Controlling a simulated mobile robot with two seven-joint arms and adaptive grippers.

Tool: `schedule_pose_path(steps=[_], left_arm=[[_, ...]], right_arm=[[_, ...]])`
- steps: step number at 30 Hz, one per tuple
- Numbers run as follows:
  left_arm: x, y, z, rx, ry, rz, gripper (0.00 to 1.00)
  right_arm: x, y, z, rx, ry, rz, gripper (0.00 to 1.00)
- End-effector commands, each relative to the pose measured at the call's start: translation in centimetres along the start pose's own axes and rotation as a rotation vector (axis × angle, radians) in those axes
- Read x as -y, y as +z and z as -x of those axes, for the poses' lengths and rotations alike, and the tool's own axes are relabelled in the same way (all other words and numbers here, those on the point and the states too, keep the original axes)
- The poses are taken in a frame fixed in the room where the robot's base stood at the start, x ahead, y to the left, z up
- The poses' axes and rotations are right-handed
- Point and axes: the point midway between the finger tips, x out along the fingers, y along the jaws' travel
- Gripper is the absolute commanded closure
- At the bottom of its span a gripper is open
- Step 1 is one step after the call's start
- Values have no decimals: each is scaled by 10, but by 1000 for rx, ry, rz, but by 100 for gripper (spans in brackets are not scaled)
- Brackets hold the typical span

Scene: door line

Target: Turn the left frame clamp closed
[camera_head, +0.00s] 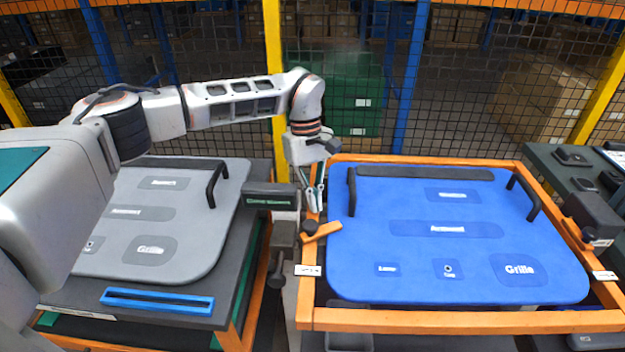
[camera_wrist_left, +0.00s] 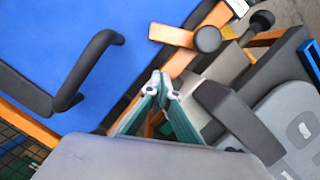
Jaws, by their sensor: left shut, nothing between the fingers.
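The left frame clamp is a short orange bar (camera_head: 323,232) with a black round knob (camera_head: 310,228), on the left rail of the orange frame (camera_head: 306,292). The bar lies slightly aslant, its right end reaching over the edge of the blue door panel (camera_head: 440,265). In the left wrist view the clamp bar (camera_wrist_left: 171,34) and knob (camera_wrist_left: 207,39) show at the top. My left gripper (camera_head: 316,203) points down just behind the clamp, near the panel's left edge. Its teal fingers are shut and empty, and its tips (camera_wrist_left: 161,83) look apart from the bar. My right gripper is out of view.
A grey panel (camera_head: 205,255) with a black handle lies on the left table, with a blue bar (camera_head: 157,301) in front. A black handle (camera_head: 351,192) stands on the blue panel close to my gripper. A dark labelled box (camera_head: 271,190) stands to its left. Mesh fencing runs behind.

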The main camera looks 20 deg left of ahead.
Motion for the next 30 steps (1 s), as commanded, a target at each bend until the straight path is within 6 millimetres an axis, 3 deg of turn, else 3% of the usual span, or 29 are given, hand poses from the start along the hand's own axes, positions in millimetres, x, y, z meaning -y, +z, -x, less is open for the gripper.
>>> schedule_pose_path(steps=[3,9,30], left_arm=[[0,21,-1,1,0,-5,100],[0,36,-6,0,0,-1,100],[6,37,-6,0,6,22,100]], right_arm=[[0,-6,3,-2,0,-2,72],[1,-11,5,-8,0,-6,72],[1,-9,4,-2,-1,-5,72]])
